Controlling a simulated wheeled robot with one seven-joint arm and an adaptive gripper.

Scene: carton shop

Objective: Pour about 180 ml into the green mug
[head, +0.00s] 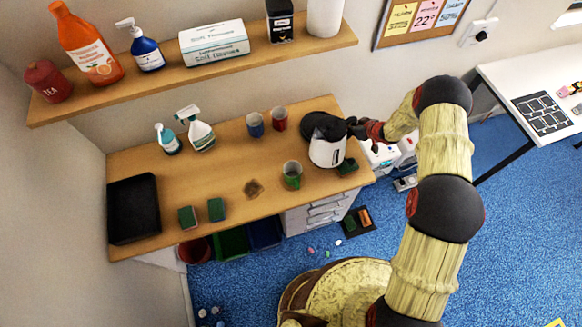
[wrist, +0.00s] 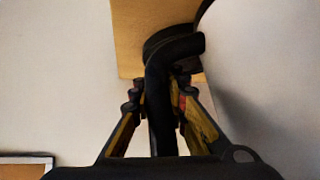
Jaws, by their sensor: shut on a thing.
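The green mug (head: 292,175) stands upright near the front edge of the wooden counter in the head view. A white kettle (head: 327,151) with a black lid and handle is to its right, near the black round base (head: 318,105). My gripper (head: 357,129) is at the kettle's right side, on its handle. In the wrist view my gripper (wrist: 158,95) is shut on the black handle (wrist: 165,80), with the white kettle body (wrist: 265,80) filling the right. I cannot tell whether the kettle touches the counter. The inside of the mug is too small to read.
A blue mug (head: 255,124) and a red mug (head: 279,119) stand behind the green mug. Green sponges (head: 216,209) and a black tray (head: 133,209) are at left; another sponge (head: 347,166) lies beside the kettle. Spray bottles (head: 199,130) stand at the back. A shelf (head: 200,73) hangs above.

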